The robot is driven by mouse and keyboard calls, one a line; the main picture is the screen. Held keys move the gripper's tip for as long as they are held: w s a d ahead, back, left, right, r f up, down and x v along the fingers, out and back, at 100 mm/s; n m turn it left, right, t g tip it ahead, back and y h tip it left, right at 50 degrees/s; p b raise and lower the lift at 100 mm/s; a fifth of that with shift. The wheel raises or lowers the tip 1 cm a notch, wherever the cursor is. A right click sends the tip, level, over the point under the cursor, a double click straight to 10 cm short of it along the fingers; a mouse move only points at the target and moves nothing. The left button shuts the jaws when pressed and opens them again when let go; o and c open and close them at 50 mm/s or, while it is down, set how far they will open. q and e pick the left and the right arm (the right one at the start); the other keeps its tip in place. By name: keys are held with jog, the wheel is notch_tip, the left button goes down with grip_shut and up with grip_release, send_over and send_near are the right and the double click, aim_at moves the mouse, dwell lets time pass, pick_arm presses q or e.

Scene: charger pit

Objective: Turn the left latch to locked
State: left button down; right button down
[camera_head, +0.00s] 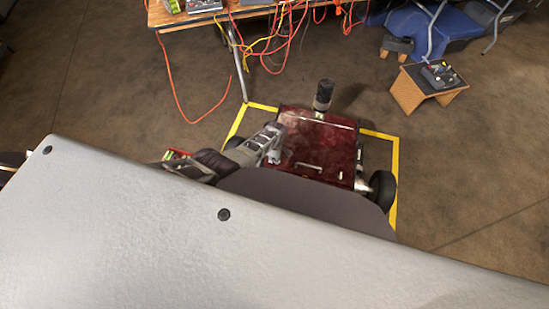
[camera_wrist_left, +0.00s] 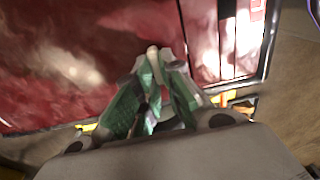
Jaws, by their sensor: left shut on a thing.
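The dark red charger vehicle (camera_head: 325,140) stands on the floor inside a yellow taped outline. Its red lid also fills much of the left wrist view (camera_wrist_left: 70,60). My left gripper (camera_head: 273,157) reaches in from the left to the lid's left edge. In the left wrist view its green-padded fingers (camera_wrist_left: 152,95) are closed together on a small pale piece (camera_wrist_left: 153,54), which looks like the left latch. The fingers hide most of it, so its turn angle cannot be told. A pale handle (camera_head: 309,167) lies on the lid's near part. My right gripper is not seen.
A black cylinder (camera_head: 323,95) stands up at the vehicle's far edge. A wheel (camera_head: 382,191) sticks out at its right. A wooden table (camera_head: 195,20) with hanging orange and red cables stands behind. A small wooden stand (camera_head: 428,88) is at the right. The floor between is open.

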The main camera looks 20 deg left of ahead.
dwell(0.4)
pick_arm(q)
jog(key=c, duration=1.5)
grip_release()
jog(key=shift+c, duration=0.2)
jog(key=shift+r, duration=0.35)
jog(key=shift+w+r, duration=0.1)
jog(key=shift+r, duration=0.25)
notch_tip(320, 180, up, 11)
jog(key=shift+d+f, duration=0.15)
jog(key=shift+f, duration=0.05)
